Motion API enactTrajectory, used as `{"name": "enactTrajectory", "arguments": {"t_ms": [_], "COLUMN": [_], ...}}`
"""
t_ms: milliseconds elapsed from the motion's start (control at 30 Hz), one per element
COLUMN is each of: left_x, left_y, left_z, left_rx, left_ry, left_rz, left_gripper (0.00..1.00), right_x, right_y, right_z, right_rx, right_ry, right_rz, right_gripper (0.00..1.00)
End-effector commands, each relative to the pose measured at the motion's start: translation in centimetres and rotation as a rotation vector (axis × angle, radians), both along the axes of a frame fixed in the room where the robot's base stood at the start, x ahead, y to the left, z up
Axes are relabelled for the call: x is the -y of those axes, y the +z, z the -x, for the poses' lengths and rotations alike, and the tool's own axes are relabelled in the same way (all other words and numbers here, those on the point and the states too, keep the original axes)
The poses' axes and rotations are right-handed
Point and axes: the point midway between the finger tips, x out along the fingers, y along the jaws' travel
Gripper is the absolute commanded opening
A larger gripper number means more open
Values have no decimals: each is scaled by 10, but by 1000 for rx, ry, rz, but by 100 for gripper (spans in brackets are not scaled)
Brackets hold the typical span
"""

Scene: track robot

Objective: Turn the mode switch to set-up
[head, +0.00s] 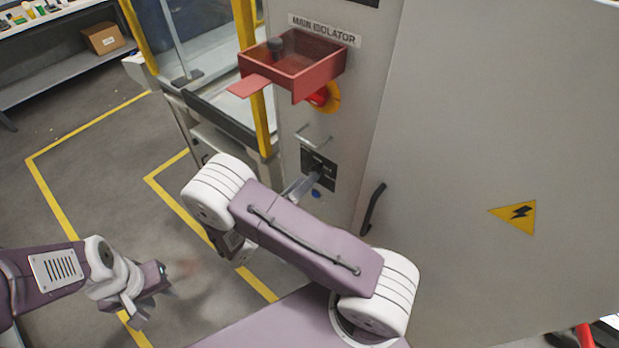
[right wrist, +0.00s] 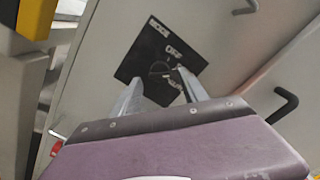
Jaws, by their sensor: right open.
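The mode switch is on a black square plate (head: 317,160) on the grey cabinet front, below the red box. In the right wrist view the plate (right wrist: 141,73) carries white lettering, with MODE at its top left, and a dark round knob (right wrist: 161,70). I cannot tell which position the knob points to. My right gripper (head: 310,179) is at the plate's lower part. In the right wrist view its fingers (right wrist: 158,82) are apart, with the knob seen between and beyond their tips; contact is unclear. My left gripper (head: 166,276) is low at the left, over the floor, away from the switch.
A red open box (head: 290,68) with a flap juts out above the switch, under the MAIN ISOLATOR label (head: 324,30). A red and yellow isolator knob (head: 325,97) sits below it. A black handle (head: 373,208) sticks out at the right. A yellow post (head: 262,125) stands left.

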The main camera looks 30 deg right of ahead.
Motion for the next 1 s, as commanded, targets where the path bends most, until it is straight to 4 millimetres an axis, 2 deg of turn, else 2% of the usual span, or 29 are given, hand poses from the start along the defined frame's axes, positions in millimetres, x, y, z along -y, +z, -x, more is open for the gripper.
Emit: {"name": "enactTrajectory", "arguments": {"t_ms": [33,200,400,867,933,1000], "left_x": [0,0,0,0,0,0], "left_y": [-6,-13,-15,-14,-14,-14], "left_z": [0,0,0,0,0,0], "left_rx": [0,0,0,0,0,0], "left_ry": [0,0,0,0,0,0], "left_rz": [0,0,0,0,0,0], "left_gripper": [36,36,36,36,36,36], "right_x": [-13,-45,-59,-59,-51,-28], "right_y": [-4,-3,-1,0,-1,-4], "right_z": [3,17,24,24,29,48], "right_rx": [3,2,0,0,16,78], "right_ry": [7,5,1,-2,-42,-183], "right_rz": [-2,-2,-1,-2,-40,-175], "right_gripper": [52,52,52,52,52,52]}}
